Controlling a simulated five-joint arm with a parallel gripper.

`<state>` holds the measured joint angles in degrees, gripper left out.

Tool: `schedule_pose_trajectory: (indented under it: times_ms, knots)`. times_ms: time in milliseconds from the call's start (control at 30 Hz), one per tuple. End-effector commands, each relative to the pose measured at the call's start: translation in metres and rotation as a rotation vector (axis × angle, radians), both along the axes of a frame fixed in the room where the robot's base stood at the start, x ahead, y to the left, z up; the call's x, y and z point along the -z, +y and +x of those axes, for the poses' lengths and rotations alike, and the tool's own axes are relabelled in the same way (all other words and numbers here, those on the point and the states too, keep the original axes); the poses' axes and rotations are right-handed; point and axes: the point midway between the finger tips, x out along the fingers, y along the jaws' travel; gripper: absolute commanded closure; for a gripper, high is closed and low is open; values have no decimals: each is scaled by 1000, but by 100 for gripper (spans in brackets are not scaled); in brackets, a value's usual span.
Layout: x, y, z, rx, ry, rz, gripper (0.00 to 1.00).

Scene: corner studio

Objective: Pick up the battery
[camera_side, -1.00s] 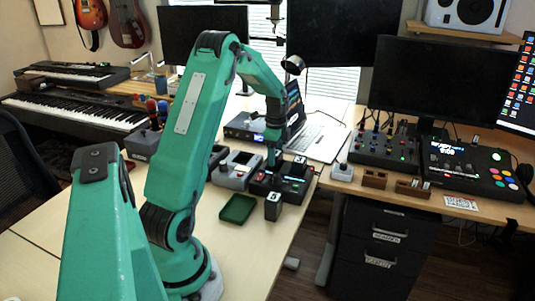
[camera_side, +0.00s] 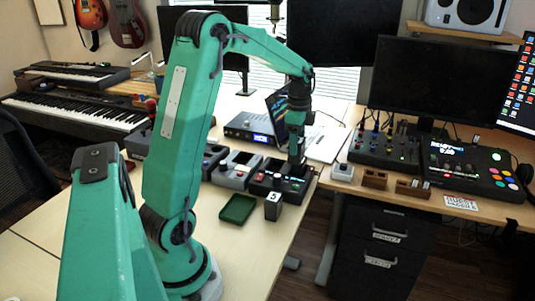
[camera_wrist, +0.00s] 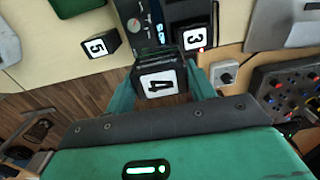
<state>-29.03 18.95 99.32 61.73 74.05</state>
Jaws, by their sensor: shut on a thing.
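My gripper (camera_side: 297,165) is over the right part of a black dock (camera_side: 262,188) in the side view. In the wrist view my gripper (camera_wrist: 160,76) is shut on a dark block-shaped battery (camera_wrist: 160,84) with a white "4" label, between its teal fingers. Whether this battery touches the dock cannot be told. A like battery labelled "3" (camera_wrist: 197,38) is just beyond it to the right. Another labelled "5" (camera_wrist: 98,45) stands apart to the left; it also shows at the table's front edge in the side view (camera_side: 273,206).
A green tray (camera_side: 237,209) lies left of the "5" battery. Grey devices (camera_side: 236,172) stand left of the dock, and a laptop (camera_side: 322,143) is behind. A small knob box (camera_side: 342,172) and brown holders (camera_side: 375,179) are on the right desk. The table's near left is clear.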

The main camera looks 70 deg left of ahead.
Motion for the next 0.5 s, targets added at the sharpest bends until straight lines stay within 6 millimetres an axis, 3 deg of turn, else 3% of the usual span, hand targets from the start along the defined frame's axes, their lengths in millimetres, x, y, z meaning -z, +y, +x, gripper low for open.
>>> schedule_pose_trajectory:
  times_ms: [500]
  knots:
    - [-5,-8,1,-1,-1,1,77]
